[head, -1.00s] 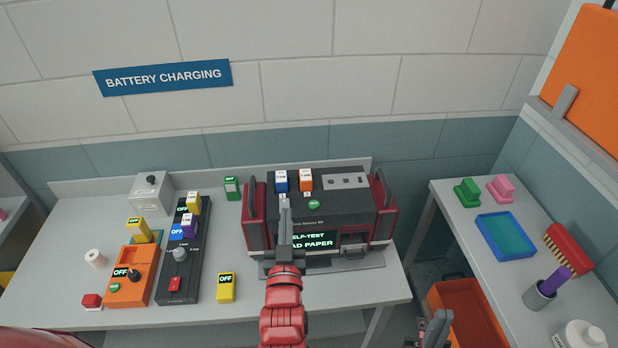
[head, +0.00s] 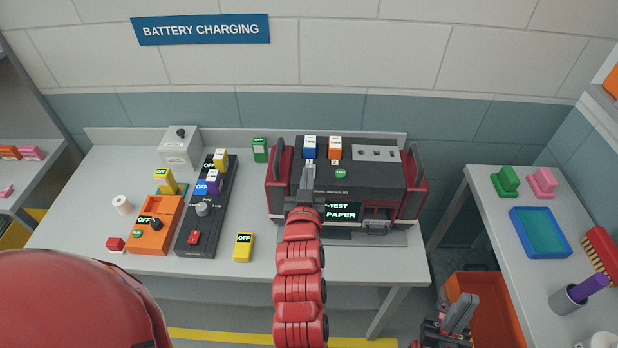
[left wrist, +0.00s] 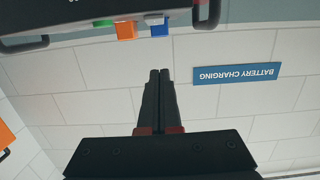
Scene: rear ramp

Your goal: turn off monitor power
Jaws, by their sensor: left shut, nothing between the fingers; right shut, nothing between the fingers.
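The monitor (head: 388,178) is a dark grey and red unit on the bench, with side handles. My left gripper (head: 308,168) is shut and empty, in front of the monitor's top, just below the blue block in the picture; contact cannot be told. In the left wrist view its fingers (left wrist: 160,74) are together. My right gripper (head: 461,312) is shut and empty, low at the right.
Left of the monitor stand a black charger strip (head: 187,237), an orange charger (head: 149,240), a yellow battery (head: 243,247) and a green one (head: 260,150). A side table (head: 485,190) holds a blue tray (head: 540,250). An orange bin (head: 488,285) is below.

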